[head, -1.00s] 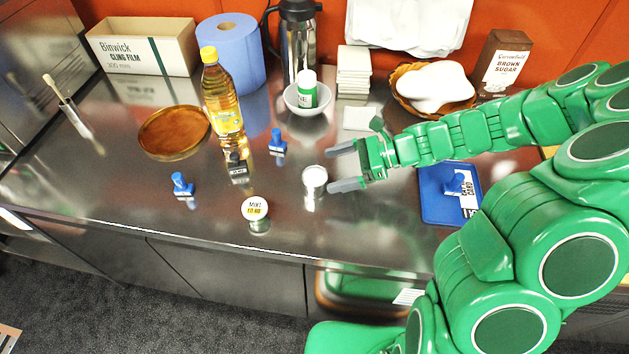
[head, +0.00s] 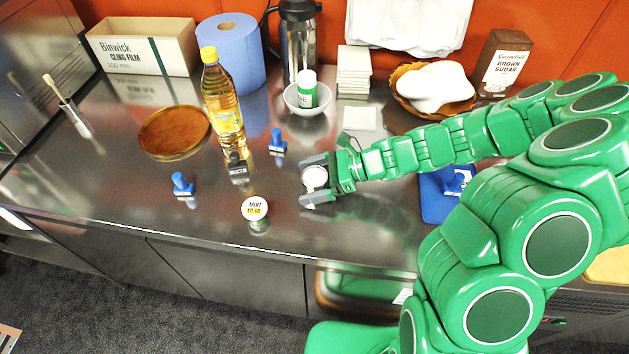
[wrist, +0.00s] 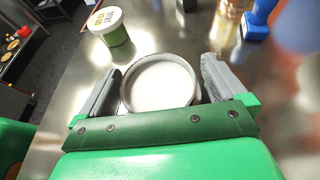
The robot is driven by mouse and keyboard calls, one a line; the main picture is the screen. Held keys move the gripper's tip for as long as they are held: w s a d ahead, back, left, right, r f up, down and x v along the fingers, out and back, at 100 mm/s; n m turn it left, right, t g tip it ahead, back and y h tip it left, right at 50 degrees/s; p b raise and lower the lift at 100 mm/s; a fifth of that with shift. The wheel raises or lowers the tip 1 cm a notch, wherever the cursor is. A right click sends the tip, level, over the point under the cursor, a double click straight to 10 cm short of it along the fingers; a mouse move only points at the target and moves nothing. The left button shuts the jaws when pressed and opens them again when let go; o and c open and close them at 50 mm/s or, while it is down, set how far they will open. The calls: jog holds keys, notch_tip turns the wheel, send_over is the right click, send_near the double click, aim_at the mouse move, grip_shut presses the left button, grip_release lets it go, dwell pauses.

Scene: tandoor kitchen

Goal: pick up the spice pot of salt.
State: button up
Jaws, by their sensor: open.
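The spice pot of salt (head: 313,178) is a small round metal pot with white contents, standing on the steel counter. It also shows in the wrist view (wrist: 160,84), seen from above. My gripper (head: 308,180) is open around it, one finger on each side. In the wrist view (wrist: 155,82) the left finger looks close to the pot's rim, and a narrow gap shows on the right. I cannot tell whether either finger touches it. The pot's lower part is hidden by my gripper.
A tub with a white lid (head: 255,208) stands left of the pot near the counter's front edge. A white bowl (head: 307,100) is behind. The counter just left of the pot is clear.

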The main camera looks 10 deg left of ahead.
jog(key=shift+s+a+f, duration=0.1)
jog(key=shift+a+f, duration=0.05)
jog(key=shift+a, duration=0.25)
jog(key=c, duration=1.1)
jog(key=shift+o, duration=0.2)
